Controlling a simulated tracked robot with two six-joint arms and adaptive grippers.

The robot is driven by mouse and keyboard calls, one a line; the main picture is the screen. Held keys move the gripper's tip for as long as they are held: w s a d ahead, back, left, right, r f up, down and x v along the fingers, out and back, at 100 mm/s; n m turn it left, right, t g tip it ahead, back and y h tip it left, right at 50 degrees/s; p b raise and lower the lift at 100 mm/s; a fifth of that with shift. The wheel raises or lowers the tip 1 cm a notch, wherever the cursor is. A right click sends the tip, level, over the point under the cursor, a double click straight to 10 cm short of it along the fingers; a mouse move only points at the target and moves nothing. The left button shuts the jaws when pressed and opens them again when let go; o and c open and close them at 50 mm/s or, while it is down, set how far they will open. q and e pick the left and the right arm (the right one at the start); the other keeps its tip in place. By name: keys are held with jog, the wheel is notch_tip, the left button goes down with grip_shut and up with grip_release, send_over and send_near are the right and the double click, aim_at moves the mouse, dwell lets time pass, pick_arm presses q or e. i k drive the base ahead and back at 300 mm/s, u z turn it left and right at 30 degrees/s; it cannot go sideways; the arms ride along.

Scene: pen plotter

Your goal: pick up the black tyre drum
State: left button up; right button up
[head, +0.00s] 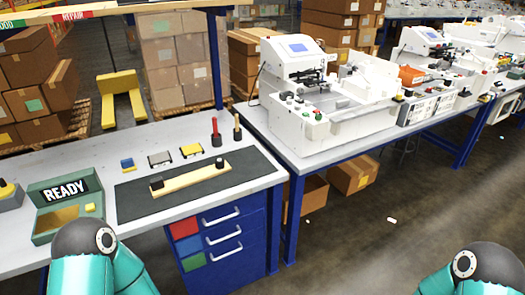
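No object is plainly a tyre drum. Two small black round pieces sit on a pale wooden bar (188,180) on the dark mat (128,198) of the left workbench. One black piece (157,184) is at the bar's left end, the other black piece (220,163) at its right end. I cannot tell whether either is the drum. Only teal and black parts of my arms show at the bottom left and bottom right edges. Neither gripper is in view.
A green box marked READY (66,188) stands left of the mat. Small blocks and two upright handled tools (216,133) are behind the bar. White machines (310,95) stand on the right bench. Drawers (222,240) are below the left bench; open floor lies to their right.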

aim_at(219, 162)
jog(key=i, duration=1.05)
jog(key=u, duration=0.65)
jog(key=i, duration=0.45)
jog(key=u, duration=0.35)
jog(key=k, duration=0.9)
jog(key=u, duration=0.15)
jog(key=i, duration=0.9)
jog(key=z, duration=0.05)
